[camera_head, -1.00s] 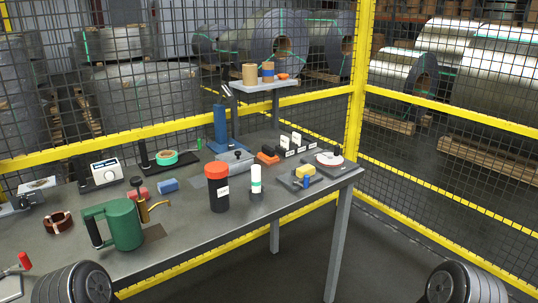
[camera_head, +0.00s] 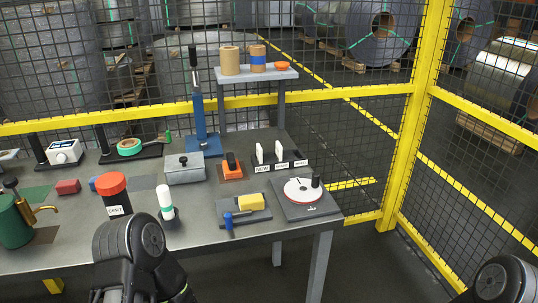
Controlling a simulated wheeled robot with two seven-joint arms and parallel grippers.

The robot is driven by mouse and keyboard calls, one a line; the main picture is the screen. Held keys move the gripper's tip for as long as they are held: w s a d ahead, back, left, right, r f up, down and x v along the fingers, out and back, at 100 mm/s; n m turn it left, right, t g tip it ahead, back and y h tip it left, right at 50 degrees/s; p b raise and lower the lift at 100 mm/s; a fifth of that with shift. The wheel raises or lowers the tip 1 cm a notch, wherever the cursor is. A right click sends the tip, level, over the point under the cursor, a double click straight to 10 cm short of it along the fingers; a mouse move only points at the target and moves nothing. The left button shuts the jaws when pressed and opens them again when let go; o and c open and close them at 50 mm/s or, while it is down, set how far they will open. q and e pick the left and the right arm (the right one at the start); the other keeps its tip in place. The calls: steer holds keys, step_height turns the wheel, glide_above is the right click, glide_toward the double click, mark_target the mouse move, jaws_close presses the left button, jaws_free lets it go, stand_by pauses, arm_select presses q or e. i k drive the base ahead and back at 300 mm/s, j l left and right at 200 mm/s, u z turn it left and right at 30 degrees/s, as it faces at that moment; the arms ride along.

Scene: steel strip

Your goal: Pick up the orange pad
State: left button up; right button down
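The orange pad (camera_head: 232,174) lies flat on the grey workbench, right of the middle of its back half. A black upright piece stands on it or directly behind it; I cannot tell which. A rounded black part of my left arm (camera_head: 128,248) shows at the bottom, in front of the bench's near edge, well short of the pad. A similar part of my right arm (camera_head: 503,283) shows at the bottom right corner. No fingers of either gripper show in the view.
A grey lidded box (camera_head: 184,170) stands just left of the pad, and white cards in black holders (camera_head: 279,157) just right. In front are a yellow block (camera_head: 251,202) on a tray and a turntable (camera_head: 303,191).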

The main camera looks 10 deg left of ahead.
mark_target(231, 166)
steer(key=i+l, duration=0.1)
steer(key=l, duration=0.2)
steer(key=i+l+u, duration=0.1)
steer(key=l, duration=0.25)
steer(key=i+l, duration=0.15)
steer(key=l, duration=0.15)
steer(key=i+l+u, duration=0.1)
steer(key=l, duration=0.25)
